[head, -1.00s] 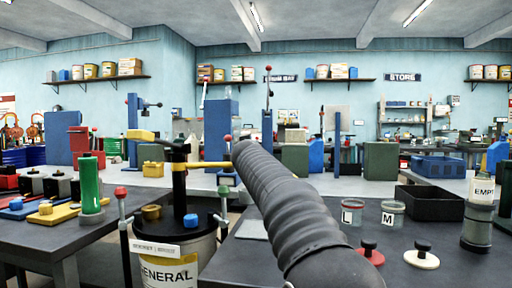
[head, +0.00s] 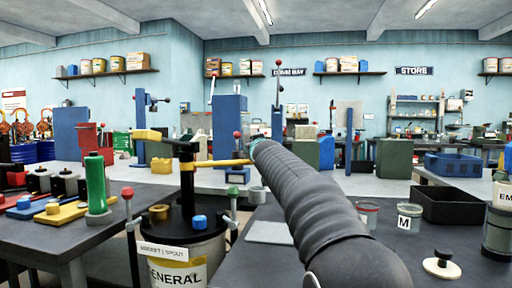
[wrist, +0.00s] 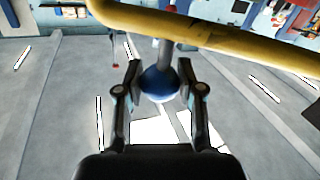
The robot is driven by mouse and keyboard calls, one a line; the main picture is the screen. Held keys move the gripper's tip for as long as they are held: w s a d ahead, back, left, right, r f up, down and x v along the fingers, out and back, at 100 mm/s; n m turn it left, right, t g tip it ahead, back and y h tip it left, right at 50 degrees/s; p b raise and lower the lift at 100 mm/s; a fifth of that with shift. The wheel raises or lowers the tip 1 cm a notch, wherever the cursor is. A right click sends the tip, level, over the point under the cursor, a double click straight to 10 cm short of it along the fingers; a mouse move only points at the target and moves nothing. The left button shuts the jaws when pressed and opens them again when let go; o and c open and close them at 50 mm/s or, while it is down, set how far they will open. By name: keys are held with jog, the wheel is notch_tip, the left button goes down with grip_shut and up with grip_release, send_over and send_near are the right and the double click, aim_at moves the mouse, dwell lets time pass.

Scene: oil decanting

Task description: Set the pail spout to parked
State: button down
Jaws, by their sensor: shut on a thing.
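The pail (head: 181,268) with a "GENERAL" label stands at lower centre-left in the head view. A black post rises from its dark lid. The yellow spout (head: 222,163) runs from the post to the right, and a shorter yellow piece (head: 149,135) points left. In the wrist view the yellow pipe (wrist: 215,36) crosses the top, with a grey stem and a blue ball knob (wrist: 158,86) by it. My gripper (wrist: 158,80) has its fingers on both sides of this knob, shut on it. In the head view my arm hides most of the gripper, near the spout's right end.
A bench with a green cylinder (head: 96,183) is at left. The right bench holds jars, including one marked M (head: 409,218), a black bin (head: 458,206) and a stopper (head: 441,265).

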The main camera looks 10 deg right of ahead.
jog(key=shift+a+f, duration=0.1)
jog(key=shift+f, duration=0.1)
jog(key=c, duration=0.7)
grip_release()
jog(key=shift+r, duration=0.1)
jog(key=shift+s, duration=0.1)
jog(key=shift+s+r, duration=0.1)
jog(key=shift+s, duration=0.55)
jog(key=shift+s+a, duration=0.2)
jog(key=shift+s, duration=5.05)
